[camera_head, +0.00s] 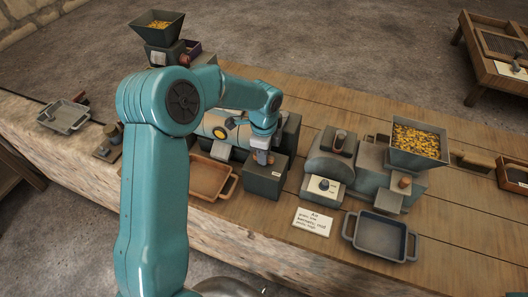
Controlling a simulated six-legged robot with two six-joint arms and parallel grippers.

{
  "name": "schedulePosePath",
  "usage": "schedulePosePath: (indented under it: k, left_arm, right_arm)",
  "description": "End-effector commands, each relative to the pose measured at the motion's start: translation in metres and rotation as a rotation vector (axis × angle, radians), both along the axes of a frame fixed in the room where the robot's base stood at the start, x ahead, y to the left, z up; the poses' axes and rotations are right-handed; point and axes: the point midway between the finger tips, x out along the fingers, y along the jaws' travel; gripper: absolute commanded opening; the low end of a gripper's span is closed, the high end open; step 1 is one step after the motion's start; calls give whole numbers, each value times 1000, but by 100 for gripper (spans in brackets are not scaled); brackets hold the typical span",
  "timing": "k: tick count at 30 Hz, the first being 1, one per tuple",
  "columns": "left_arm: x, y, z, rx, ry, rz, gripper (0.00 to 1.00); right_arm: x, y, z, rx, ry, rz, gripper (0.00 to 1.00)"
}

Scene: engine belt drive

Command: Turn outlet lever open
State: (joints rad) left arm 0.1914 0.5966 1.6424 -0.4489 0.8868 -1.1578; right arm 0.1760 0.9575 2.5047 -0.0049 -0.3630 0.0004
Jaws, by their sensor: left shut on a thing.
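My left arm comes in from the left and bends over the bench. My left gripper (264,157) points down at a dark grey box-shaped machine part (264,182) near the middle of the bench. It is shut on a small brownish handle on that part, which looks like the outlet lever. The fingers hide most of the lever, so its angle cannot be told. My right gripper is not in view.
A brown tray (208,178) stands left of the machine. To the right are a second grey machine (330,162), a hopper of yellow grain (418,143), a dark blue tray (380,236) and a white card (313,221). A grey tray (63,117) is at the far left.

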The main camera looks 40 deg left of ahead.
Motion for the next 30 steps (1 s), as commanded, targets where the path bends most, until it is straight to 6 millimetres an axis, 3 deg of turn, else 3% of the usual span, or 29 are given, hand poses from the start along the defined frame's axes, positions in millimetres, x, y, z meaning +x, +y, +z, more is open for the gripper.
schedulePosePath:
  k: [23,24,26,30]
  left_arm:
    - [2,2,3,5,-10,-102,0]
    - [2,2,4,5,-10,-102,28]
    - [2,2,3,4,-9,-101,47]
    - [1,1,2,3,-6,-100,47]
  right_arm:
    - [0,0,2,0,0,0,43]
    - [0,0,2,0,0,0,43]
    - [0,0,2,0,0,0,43]
    - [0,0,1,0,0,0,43]
